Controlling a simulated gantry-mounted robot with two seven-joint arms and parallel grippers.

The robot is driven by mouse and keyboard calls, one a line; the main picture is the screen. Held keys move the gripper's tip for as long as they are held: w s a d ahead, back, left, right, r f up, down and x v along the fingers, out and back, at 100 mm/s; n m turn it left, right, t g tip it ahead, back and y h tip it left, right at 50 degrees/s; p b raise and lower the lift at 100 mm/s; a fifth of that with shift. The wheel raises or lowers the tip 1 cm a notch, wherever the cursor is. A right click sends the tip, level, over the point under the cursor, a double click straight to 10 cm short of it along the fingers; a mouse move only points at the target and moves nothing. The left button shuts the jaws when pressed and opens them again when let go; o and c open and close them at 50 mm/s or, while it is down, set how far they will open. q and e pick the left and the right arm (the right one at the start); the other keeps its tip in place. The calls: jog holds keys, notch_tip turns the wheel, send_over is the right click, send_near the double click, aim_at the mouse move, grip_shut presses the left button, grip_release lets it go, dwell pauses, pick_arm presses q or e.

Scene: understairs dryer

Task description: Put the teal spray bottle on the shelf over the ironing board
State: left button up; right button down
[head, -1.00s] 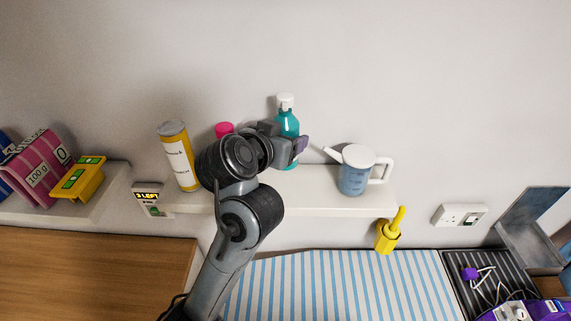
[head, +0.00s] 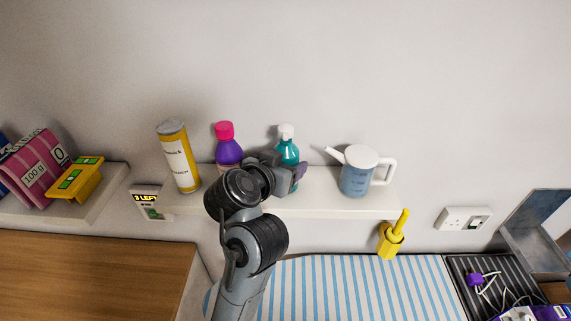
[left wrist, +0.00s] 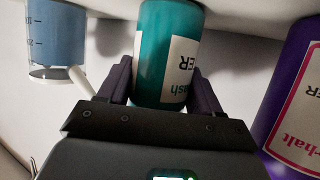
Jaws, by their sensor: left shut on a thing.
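The teal spray bottle (head: 288,150) has a white top and stands upright at the shelf (head: 315,200) over the striped ironing board (head: 340,290). My left gripper (head: 291,172) is shut on its lower part. In the left wrist view the teal bottle (left wrist: 166,50) lies between the two dark fingers (left wrist: 160,85), with a white label showing. The gripper and wrist hide the bottle's base in the head view, so I cannot tell whether it touches the shelf. My right gripper is not in view.
On the shelf, a purple bottle with a pink cap (head: 228,148) and a yellow canister (head: 179,157) stand left of the teal bottle. A blue-and-white jug (head: 357,172) stands to its right, with a gap between. A yellow holder (head: 391,238) hangs below.

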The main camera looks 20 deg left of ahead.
pick_arm(q)
jog(key=shift+f, duration=0.15)
jog(key=o, duration=1.3)
jog(key=shift+c, duration=0.2)
